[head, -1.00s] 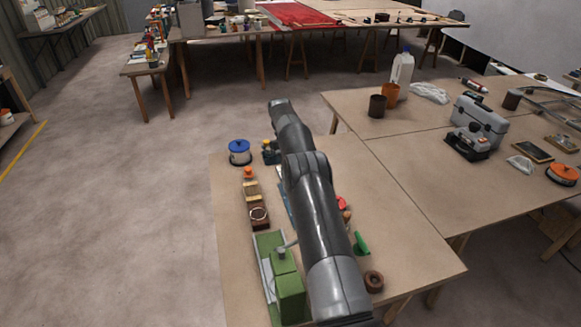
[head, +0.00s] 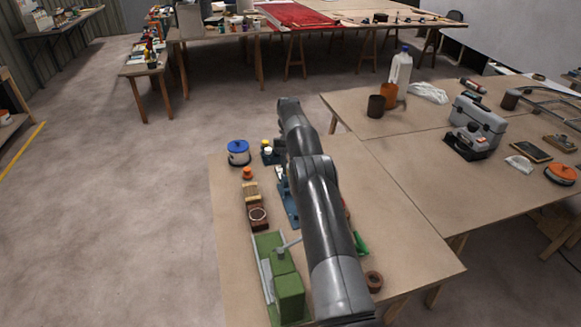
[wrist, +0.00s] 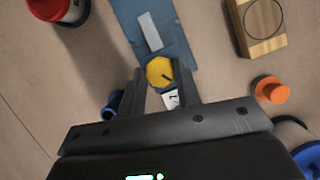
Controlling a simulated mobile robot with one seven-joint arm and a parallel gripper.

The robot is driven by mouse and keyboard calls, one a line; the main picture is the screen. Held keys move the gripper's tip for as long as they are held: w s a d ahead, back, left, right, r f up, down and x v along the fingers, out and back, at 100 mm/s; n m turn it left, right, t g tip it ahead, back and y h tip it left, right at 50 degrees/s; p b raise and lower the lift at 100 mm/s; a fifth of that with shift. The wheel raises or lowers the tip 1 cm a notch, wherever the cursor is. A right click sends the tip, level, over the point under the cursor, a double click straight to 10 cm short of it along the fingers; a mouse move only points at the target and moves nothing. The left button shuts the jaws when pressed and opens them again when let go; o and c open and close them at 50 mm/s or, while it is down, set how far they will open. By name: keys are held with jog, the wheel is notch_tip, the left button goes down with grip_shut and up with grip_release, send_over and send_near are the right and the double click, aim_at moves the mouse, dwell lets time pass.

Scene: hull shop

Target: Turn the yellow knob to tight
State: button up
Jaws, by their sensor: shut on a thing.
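The yellow knob (wrist: 159,70) sits at the near end of a blue plate (wrist: 167,28) in the wrist view. My gripper (wrist: 160,81) is shut on the knob, one finger on each side. A small white label with a dark mark (wrist: 171,99) shows just below the knob, partly hidden; I cannot read it. In the head view, part of the blue fixture (head: 288,204) shows left of my arm, which hides the knob and my fingertips.
A wooden block (wrist: 262,45), an orange knob-like piece (wrist: 271,89) and a red container (wrist: 58,9) stand around the fixture. The head view shows a blue-lidded pot (head: 238,152) and a green machine (head: 288,294) on the same table. The floor at left is clear.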

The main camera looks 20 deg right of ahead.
jog(key=o, duration=0.9)
jog(key=shift+o, duration=0.2)
notch_tip(320, 180, up, 4)
jog(key=shift+d+r, duration=0.15)
jog(key=s+d+r, duration=0.6)
jog(key=s+d, duration=0.1)
jog(key=d, duration=0.2)
jog(key=shift+r, duration=0.35)
jog(key=shift+s, duration=0.1)
